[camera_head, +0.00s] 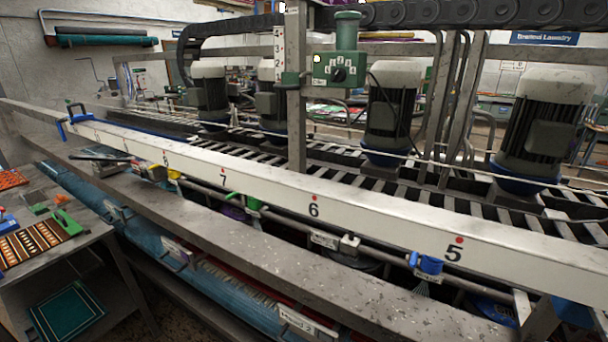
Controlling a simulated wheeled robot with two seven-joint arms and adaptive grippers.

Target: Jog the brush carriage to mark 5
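A white rail (380,218) runs from the far left to the near right, with red dots and black numbers. Mark 5 (454,249) is at the right, mark 6 (314,206) near the middle and mark 7 (223,178) further left. Behind the rail a grey upright post (296,130) carries a green control box (325,70) with a dial and a green top. The post meets the rail's far side just left of mark 6. Several motors (390,108) with pale caps stand behind the rail. I cannot tell exactly which parts form the carriage. Neither gripper shows.
A blue clamp (75,118) sits on the rail's far left end. A grey beam (290,262) runs below the rail, with blue rolls (90,195) under it. A side table (20,278) with mats is at the left. A black cable chain (470,14) crosses the top.

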